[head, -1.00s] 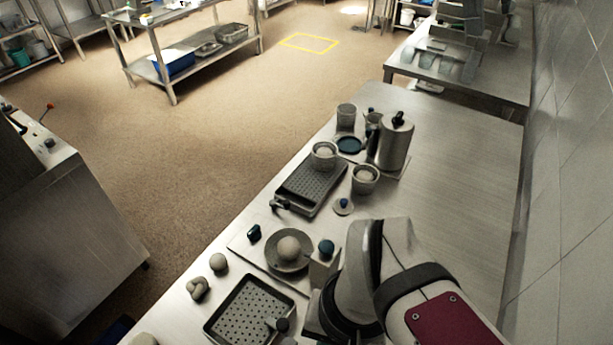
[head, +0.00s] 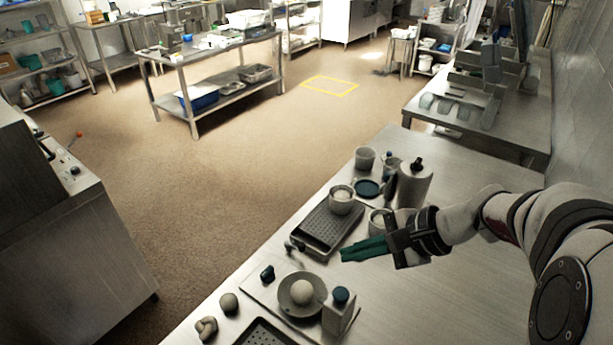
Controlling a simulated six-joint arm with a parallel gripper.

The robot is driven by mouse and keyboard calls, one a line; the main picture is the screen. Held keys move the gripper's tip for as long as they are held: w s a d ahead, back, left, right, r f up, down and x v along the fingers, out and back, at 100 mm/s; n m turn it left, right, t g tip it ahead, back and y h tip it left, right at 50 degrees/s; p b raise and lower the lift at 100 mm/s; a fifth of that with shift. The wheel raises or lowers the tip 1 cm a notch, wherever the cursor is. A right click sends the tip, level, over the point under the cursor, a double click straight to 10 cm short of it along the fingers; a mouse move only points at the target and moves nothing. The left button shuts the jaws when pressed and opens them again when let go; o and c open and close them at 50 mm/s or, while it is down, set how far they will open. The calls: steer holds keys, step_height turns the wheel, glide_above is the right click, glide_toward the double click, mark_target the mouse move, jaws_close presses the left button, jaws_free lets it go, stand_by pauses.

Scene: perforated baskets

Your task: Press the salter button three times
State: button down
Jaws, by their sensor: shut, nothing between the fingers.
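A small pale box (head: 338,314) with a round dark teal cap (head: 341,294) on top stands at the near part of the steel counter. The cap looks like the salter button, though no label can be read. Beside it on the left, a round grey dish (head: 288,303) holds a pale ball (head: 302,292). My gripper (head: 344,254) has teal fingers, shut and empty, pointing left. It appears above the counter, behind the capped box in the picture and apart from it. The small knobbed disc seen earlier is hidden behind my gripper.
A perforated tray (head: 320,244) with a cup (head: 341,201) at its far end lies left of my gripper. A metal canister (head: 414,184) stands behind it. Another perforated tray (head: 262,336) and dough lumps (head: 229,303) lie near the front.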

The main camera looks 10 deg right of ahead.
mark_target(347, 294)
steer(key=shift+f, duration=0.15)
steer(key=shift+f, duration=4.3)
steer(key=shift+f, duration=0.1)
steer(key=shift+f, duration=0.3)
steer(key=shift+f, duration=0.6)
steer(key=shift+r, duration=1.05)
steer(key=shift+r, duration=0.1)
steer(key=shift+r, duration=2.4)
